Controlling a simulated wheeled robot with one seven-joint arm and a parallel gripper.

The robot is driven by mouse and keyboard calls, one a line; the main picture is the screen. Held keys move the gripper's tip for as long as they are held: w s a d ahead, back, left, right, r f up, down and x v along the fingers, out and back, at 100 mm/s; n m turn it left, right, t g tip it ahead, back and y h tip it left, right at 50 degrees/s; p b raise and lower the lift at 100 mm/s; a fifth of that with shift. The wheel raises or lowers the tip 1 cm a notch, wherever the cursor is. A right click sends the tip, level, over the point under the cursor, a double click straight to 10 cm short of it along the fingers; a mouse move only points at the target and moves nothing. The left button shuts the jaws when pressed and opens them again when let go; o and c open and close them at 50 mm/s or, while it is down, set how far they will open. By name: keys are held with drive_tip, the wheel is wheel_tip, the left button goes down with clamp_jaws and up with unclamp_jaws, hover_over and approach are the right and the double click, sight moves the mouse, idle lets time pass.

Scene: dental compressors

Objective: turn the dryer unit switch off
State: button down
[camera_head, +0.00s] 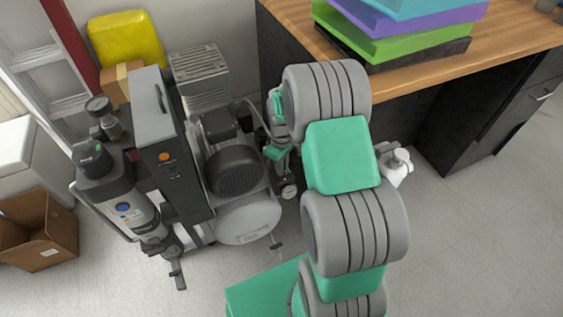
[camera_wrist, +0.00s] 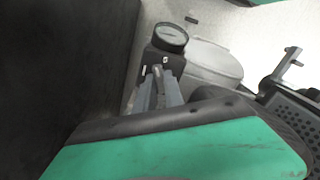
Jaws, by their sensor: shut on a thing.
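The compressor machine (camera_head: 235,170) stands on the floor left of my arm in the head view. My gripper (camera_head: 283,160) points down at its right side, partly hidden by my arm. In the wrist view the grey fingers of my gripper (camera_wrist: 160,74) are together at a black box (camera_wrist: 165,58) below a round gauge (camera_wrist: 171,38). They are shut on a small part of this box, apparently a switch, mostly hidden between the fingers. The gauge also shows in the head view (camera_head: 289,191). I cannot read the switch position.
A tall grey cabinet (camera_head: 158,130) with an orange button stands left of the motor. A wooden-topped desk (camera_head: 500,42) with dark sides is close at right. A cardboard box (camera_head: 45,235) lies at left. The floor at lower right is clear.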

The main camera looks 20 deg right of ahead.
drive_tip(key=m+p, duration=0.2)
drive_tip(key=m, duration=0.3)
drive_tip(key=shift+m, duration=0.4)
idle(0.3)
drive_tip(key=c, duration=1.4)
unclamp_jaws()
drive_tip(key=shift+c, duration=0.2)
drive_tip(key=shift+r, duration=0.1)
wheel_tip(320, 180, up, 8)
drive_tip(key=shift+f+p, duration=0.15)
drive_tip(key=shift+p, duration=1)
